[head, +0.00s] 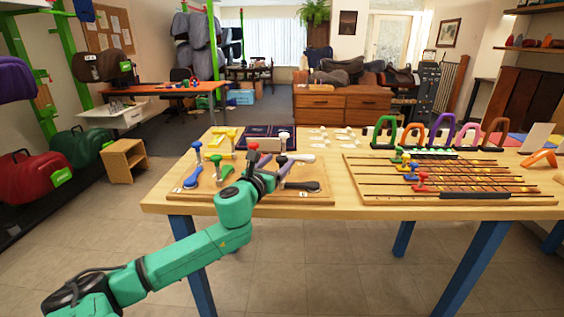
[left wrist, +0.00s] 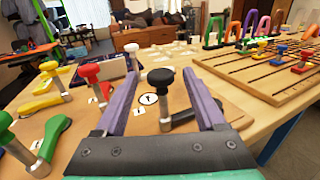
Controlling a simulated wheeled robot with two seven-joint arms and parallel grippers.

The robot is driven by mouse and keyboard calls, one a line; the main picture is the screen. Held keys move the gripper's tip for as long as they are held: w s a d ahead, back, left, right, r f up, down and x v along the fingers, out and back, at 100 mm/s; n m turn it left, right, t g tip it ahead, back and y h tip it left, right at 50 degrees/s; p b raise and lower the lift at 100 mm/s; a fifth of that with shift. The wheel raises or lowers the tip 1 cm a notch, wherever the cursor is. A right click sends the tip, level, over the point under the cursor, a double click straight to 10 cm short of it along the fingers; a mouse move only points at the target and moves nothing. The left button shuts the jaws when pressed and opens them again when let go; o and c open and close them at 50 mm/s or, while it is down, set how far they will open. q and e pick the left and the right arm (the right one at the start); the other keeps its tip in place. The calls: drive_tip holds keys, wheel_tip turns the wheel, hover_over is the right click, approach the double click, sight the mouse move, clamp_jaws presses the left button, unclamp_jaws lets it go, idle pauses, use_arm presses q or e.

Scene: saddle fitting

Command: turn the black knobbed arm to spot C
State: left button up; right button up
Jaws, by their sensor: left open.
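The black knobbed arm (head: 300,185) lies on the wooden board (head: 318,197) at the left part of the table, partly hidden behind my left gripper (head: 270,168). In the left wrist view its black knob (left wrist: 160,77) stands upright on a metal post, and its dark bar runs to the right behind a finger. My left gripper (left wrist: 161,88) is open, with one purple finger on each side of the knob and post; I cannot tell whether they touch. A round-marked white label (left wrist: 149,98) lies just behind the post. I cannot make out a letter C. My right gripper is not in view.
Close by stand a red-knobbed arm (left wrist: 89,72), a blue-knobbed arm (head: 192,178), a yellow-knobbed arm (left wrist: 45,92) and a white one (head: 300,157). A slotted board with coloured sliders (head: 450,198) lies to the right. Colored arches (head: 385,130) stand behind it.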

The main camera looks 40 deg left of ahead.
use_arm(q)
drive_tip(key=shift+x, duration=1.3)
clamp_jaws()
drive_tip(key=shift+f, duration=0.1)
idle(0.4)
